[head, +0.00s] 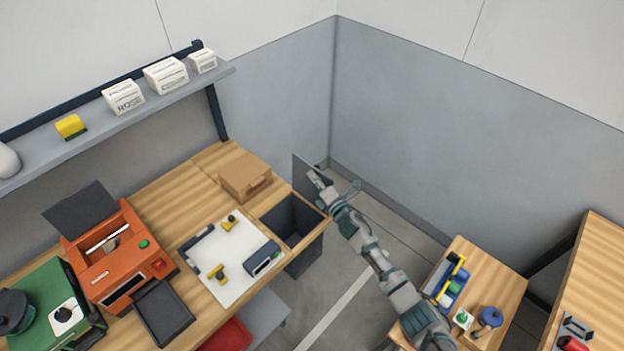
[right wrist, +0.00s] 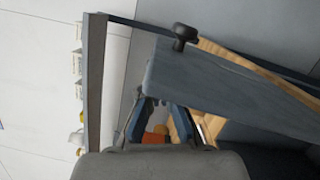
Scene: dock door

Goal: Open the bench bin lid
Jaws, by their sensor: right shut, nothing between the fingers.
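The bench bin (head: 308,240) is a dark grey box at the right end of the bench, and its dark opening shows. Its lid (head: 299,169) is a grey panel standing raised at the bin's far side. In the right wrist view the lid (right wrist: 235,92) crosses in front of the fingers, with a black knob (right wrist: 184,36) at its edge. My right gripper (head: 318,180) is shut and empty, close beside the raised lid; I cannot tell whether it touches. In the right wrist view the lid partly hides the fingertips (right wrist: 158,104). My left gripper is out of view.
A cardboard box (head: 246,177) stands on the bench beside the bin. A white mat (head: 222,283) with tools, an orange machine (head: 117,262) and a black tray (head: 163,311) lie farther left. A small table (head: 500,267) stands right of my right arm.

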